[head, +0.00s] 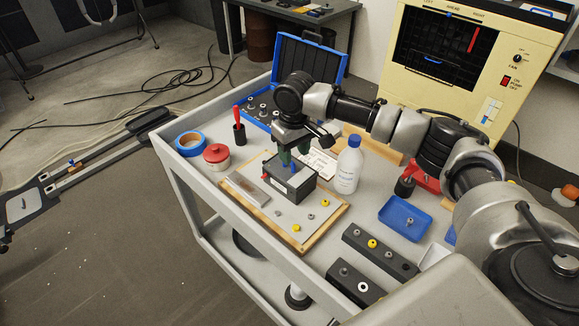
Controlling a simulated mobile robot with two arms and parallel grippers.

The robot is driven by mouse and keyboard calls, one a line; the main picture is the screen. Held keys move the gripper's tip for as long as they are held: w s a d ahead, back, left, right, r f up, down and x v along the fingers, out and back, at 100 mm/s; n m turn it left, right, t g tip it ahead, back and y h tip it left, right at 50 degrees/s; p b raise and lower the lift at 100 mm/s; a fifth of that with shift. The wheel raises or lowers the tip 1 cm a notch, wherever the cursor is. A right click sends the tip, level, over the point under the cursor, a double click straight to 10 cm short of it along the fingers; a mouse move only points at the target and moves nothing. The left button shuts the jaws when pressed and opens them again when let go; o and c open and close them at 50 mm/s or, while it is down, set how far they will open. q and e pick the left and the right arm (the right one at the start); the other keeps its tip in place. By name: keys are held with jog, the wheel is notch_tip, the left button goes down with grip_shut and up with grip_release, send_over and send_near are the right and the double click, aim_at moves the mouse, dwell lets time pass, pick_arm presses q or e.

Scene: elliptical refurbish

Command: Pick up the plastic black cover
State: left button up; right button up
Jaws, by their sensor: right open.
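A black box-shaped part (288,187), which looks like the plastic black cover, sits on a wood-edged work board (325,215) on the cart. My right gripper (292,159) points down right over it from above. Its jaws are open, with the fingertips at or just above the top of the black part. I cannot tell whether they touch it. The gripper and wrist hide some of the part's top and far side. A small blue piece shows at the fingers. My left gripper is not in view.
A white bottle (348,166) stands close right of the gripper. A red-lidded jar (217,156), blue tape roll (191,144) and open blue case (309,62) stand left and behind. A blue tray (405,217) and dark blocks (380,252) lie right and front. Small hardware lies on the board.

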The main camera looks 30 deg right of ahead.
aim_at(293, 164)
jog(key=f, duration=0.4)
jog(key=shift+w+f+p, duration=0.1)
jog(key=shift+w+p, duration=0.1)
jog(key=shift+p, duration=0.2)
jog(key=shift+d+f, duration=0.1)
jog(key=shift+f, duration=0.5)
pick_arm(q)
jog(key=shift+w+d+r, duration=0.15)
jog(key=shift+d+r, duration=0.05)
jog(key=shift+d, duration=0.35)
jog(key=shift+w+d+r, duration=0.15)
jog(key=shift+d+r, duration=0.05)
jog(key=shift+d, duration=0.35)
pick_arm(e)
jog(key=shift+c, duration=0.8)
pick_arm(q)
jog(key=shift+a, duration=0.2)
pick_arm(e)
grip_shut()
